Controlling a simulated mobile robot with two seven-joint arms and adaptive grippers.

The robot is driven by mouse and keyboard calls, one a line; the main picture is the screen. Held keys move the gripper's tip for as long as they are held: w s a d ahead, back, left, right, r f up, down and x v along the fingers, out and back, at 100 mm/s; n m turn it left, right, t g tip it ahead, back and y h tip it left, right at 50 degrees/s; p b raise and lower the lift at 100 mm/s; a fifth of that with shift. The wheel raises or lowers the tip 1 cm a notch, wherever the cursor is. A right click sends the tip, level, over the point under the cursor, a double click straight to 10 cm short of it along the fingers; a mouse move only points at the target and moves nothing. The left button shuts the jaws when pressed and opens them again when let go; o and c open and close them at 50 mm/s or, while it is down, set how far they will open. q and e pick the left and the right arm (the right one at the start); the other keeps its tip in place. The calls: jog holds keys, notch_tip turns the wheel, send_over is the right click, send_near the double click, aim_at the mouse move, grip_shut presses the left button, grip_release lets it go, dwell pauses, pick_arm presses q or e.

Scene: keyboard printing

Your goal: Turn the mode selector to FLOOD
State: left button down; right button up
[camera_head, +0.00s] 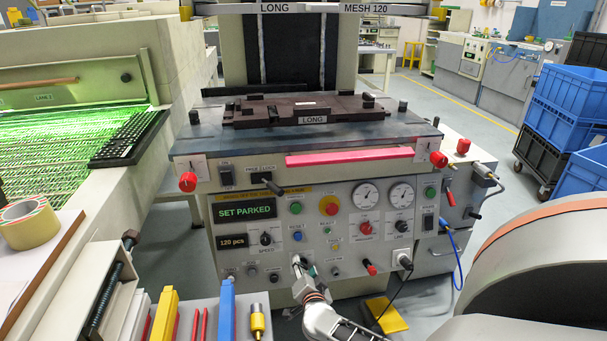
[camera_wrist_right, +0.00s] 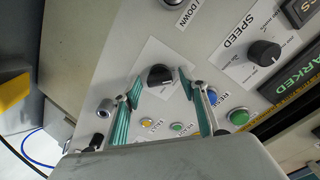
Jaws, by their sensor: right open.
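A black rotary knob (camera_wrist_right: 158,75) sits on a white plate on the grey panel in the right wrist view. It appears to be the mode selector, but its label is not readable. My right gripper (camera_wrist_right: 162,90) is open, with its teal-padded fingers on either side of the knob; I cannot tell whether they touch it. In the head view my right gripper (camera_head: 303,265) is at the lower part of the machine's control panel (camera_head: 340,250) and largely hides the knob. My left gripper is not in view.
Close by are the SPEED knob (camera_head: 265,238), the blue RESET button (camera_head: 297,236) and a red emergency-style button (camera_head: 330,205). The green display (camera_head: 245,211) reads SET PARKED. Coloured tools (camera_head: 227,308) stand at lower left.

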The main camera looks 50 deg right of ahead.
jog(key=c, duration=1.1)
jog(key=shift+r+m, duration=0.1)
jog(key=shift+m, duration=0.3)
jog(key=m+p, duration=0.1)
jog(key=m, duration=0.2)
jog(key=shift+m, duration=0.3)
jog(key=shift+a+f+m, duration=0.1)
jog(key=shift+f+m, duration=0.1)
jog(key=shift+m, duration=2)
jog(key=o, duration=1.1)
